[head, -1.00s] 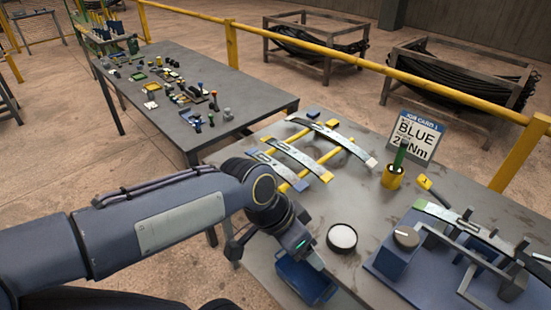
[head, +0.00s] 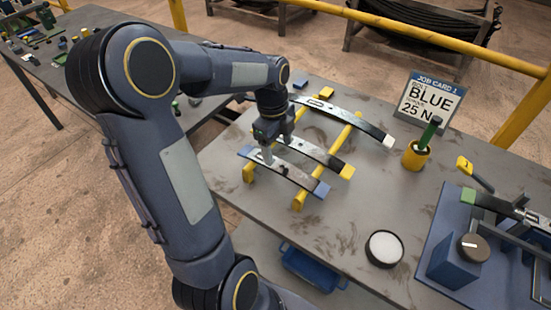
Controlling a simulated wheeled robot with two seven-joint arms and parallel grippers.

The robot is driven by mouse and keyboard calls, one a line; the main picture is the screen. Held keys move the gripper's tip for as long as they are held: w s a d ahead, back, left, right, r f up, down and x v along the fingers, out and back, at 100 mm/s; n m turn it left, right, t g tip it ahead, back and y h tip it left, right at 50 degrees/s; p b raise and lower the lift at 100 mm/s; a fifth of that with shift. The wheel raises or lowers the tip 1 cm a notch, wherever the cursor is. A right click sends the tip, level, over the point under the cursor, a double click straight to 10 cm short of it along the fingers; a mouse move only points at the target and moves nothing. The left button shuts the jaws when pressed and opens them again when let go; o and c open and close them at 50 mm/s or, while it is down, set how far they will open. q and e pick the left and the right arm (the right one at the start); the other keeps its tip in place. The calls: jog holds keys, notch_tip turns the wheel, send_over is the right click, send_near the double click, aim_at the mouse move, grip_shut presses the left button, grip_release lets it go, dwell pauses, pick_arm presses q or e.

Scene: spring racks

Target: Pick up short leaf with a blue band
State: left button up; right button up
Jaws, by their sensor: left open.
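The short leaf with blue ends (head: 293,174) is the nearest of three curved grey leaves lying across two yellow bars (head: 318,168). My left gripper (head: 267,156) points down at the left half of this leaf, with its jaws open. Its fingertips overlap the leaf in the picture; I cannot tell whether they touch it. Behind it lies a leaf with a yellow end (head: 320,155), its left part hidden by my gripper. The longest leaf, with a white end (head: 355,121), lies farthest back. My right gripper is out of view.
A job card reading BLUE (head: 428,103) stands behind a yellow cup (head: 415,155) with a green-handled item. A round pot with white contents (head: 384,249) and a blue fixture (head: 455,262) are at the right. A blue bin (head: 312,268) sits below the table edge.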

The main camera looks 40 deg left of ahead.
pick_arm(q)
jog(key=f, duration=0.4)
jog(key=f+p, duration=0.1)
jog(key=f, duration=0.2)
jog(key=shift+w+d+f, duration=0.1)
jog(key=shift+w+d, duration=0.25)
jog(key=shift+w, duration=0.1)
jog(key=c, duration=1.2)
jog(key=shift+o, duration=0.2)
